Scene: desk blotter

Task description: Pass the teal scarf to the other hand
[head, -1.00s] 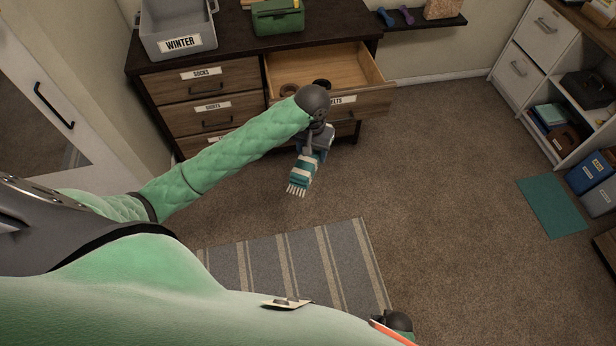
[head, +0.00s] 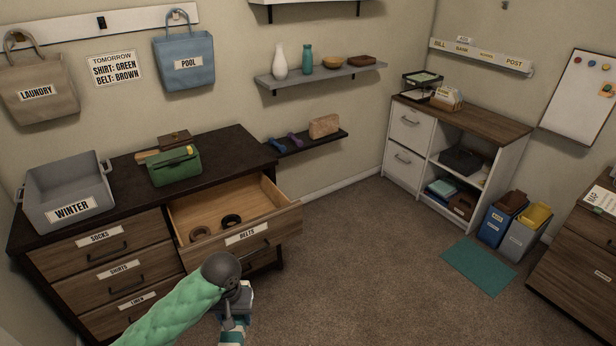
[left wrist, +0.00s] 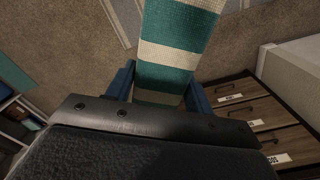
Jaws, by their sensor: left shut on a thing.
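The teal scarf (left wrist: 172,50) has cream stripes and fills the upper middle of the left wrist view. It also shows at the bottom edge of the head view (head: 232,338), where most of it is cut off. My left gripper (left wrist: 160,84) is shut on the scarf, with a blue finger on each side of it. In the head view my left gripper (head: 235,318) is in front of the open belts drawer, low in the picture. My right gripper is not in view.
The belts drawer (head: 280,216) stands open with two coiled belts inside. The dresser top (head: 120,180) holds a grey winter bin (head: 68,222) and a green box (head: 175,167). A white cabinet (head: 408,135) stands at the back.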

